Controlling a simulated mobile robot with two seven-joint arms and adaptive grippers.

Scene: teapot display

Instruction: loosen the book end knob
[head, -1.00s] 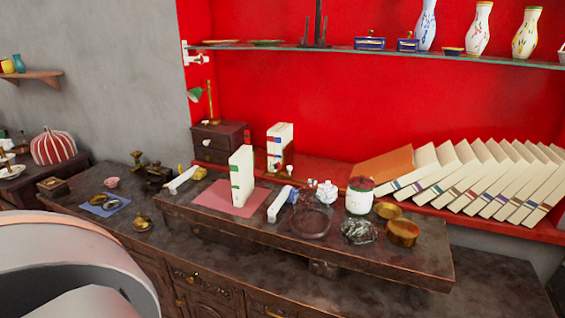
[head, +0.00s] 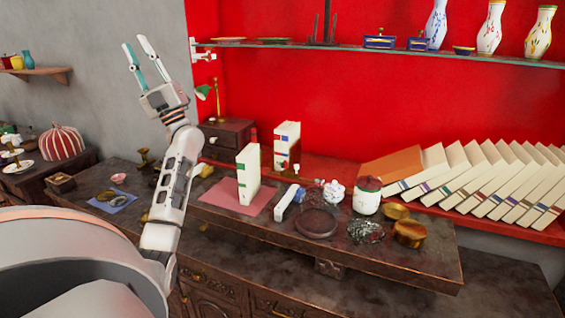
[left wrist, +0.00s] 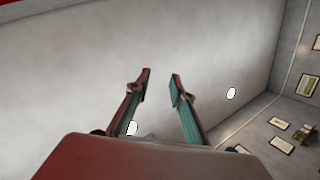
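My left gripper (head: 138,43) is raised high in front of the grey wall, well above the counter. Its fingers are apart with nothing between them; the left wrist view shows the same open fingers (left wrist: 160,75) against blank wall. A white upright book (head: 247,173) with green marks stands on a pink mat (head: 215,192). A second white book-like block (head: 288,143) stands behind it near the red wall. I cannot make out which thing is the book end, and no knob on one is clear at this size. My right gripper is not in view.
A low raised board (head: 430,270) on the counter holds a jar (head: 367,195), brass bowls (head: 409,233) and a dark round dish (head: 317,222). Leaning books (head: 470,180) fill the red ledge at right. A glass shelf (head: 400,52) with vases runs above.

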